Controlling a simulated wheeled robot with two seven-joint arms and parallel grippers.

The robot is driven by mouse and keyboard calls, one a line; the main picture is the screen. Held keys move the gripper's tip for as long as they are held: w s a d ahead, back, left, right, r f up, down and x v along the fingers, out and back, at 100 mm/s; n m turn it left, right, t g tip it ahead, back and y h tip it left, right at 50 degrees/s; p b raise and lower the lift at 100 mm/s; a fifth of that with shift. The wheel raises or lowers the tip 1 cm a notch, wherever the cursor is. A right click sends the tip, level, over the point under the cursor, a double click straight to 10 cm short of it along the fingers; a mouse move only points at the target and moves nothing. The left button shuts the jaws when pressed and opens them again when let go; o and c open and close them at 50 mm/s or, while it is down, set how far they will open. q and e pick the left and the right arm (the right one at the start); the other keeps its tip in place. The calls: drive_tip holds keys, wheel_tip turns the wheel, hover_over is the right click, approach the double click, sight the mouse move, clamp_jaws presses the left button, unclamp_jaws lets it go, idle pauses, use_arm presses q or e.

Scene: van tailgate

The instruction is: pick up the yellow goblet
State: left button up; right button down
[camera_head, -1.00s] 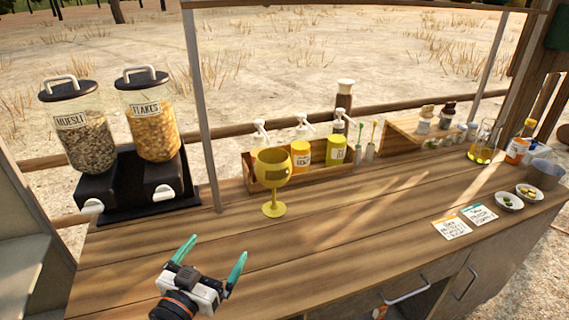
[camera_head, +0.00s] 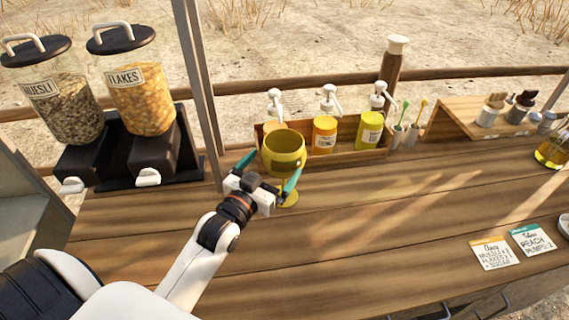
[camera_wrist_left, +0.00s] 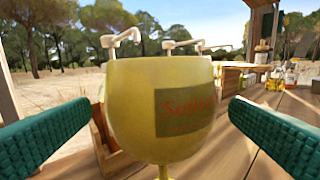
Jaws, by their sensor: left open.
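The yellow goblet (camera_head: 284,152) stands upright on the wooden counter (camera_head: 345,215), in front of the pump bottle box. My left gripper (camera_head: 270,174) is open, with its teal fingers on either side of the goblet just below or at its bowl. In the left wrist view the goblet's bowl (camera_wrist_left: 162,108) fills the middle, with a dark label on it. The left gripper's fingers (camera_wrist_left: 150,125) are to its left and right, with visible gaps. The goblet's stem is partly hidden behind the gripper in the head view. My right gripper is not seen.
A wooden box (camera_head: 345,155) with several pump bottles stands close behind the goblet. Cereal dispensers (camera_head: 140,95) stand at the left, near a post (camera_head: 200,90). Two cards (camera_head: 492,253) lie at the right front. The counter's middle is clear.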

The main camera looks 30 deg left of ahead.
sight(294, 141)
use_arm(q)
drive_tip(key=w+p, duration=0.1)
drive_tip(key=w, duration=0.1)
drive_tip(key=shift+w+r, duration=0.1)
drive_tip(key=shift+w, duration=0.25)
drive_tip(key=shift+w+d, duration=0.1)
drive_tip(key=shift+w, duration=1.05)
drive_tip(key=shift+w+f, duration=0.2)
drive_tip(key=shift+w, duration=0.15)
drive_tip(key=shift+c, duration=0.2)
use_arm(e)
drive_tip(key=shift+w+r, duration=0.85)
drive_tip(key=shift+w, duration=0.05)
use_arm(q)
drive_tip(key=c, duration=0.7)
drive_tip(key=shift+r+p, duration=0.1)
drive_tip(key=shift+p, duration=0.3)
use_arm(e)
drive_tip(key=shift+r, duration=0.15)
